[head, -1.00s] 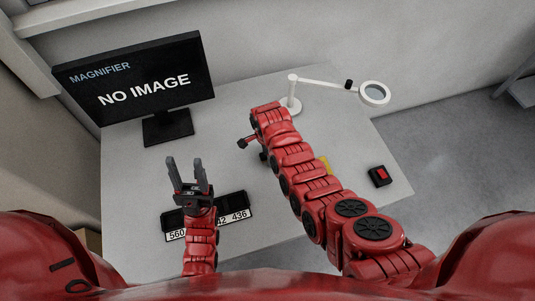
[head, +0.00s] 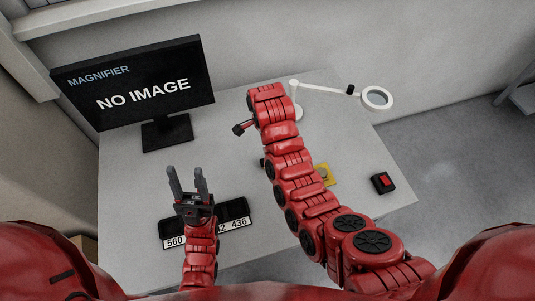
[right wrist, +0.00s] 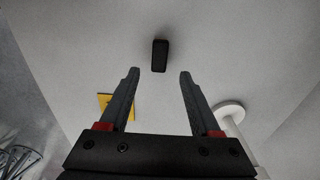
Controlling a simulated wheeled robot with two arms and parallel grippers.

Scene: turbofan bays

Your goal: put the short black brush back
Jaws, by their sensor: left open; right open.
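A short black oblong piece (right wrist: 160,55), which looks like the short black brush, lies on the pale table in the right wrist view. It is just beyond and between the tips of my right gripper (right wrist: 158,75), which is open and empty. In the head view my right arm hides that gripper, and I cannot make out the brush. My left gripper (head: 187,184) is open and empty, fingers pointing away, over the black holder (head: 234,208) with white number labels. My left gripper covers part of the holder and its labels.
A monitor (head: 140,90) reading "NO IMAGE" stands at the back left. A white magnifier lamp (head: 376,97) stands at the back; its base (right wrist: 229,108) is right in the wrist view. A yellow pad (head: 326,174) and a black box with red top (head: 383,183) lie at the right.

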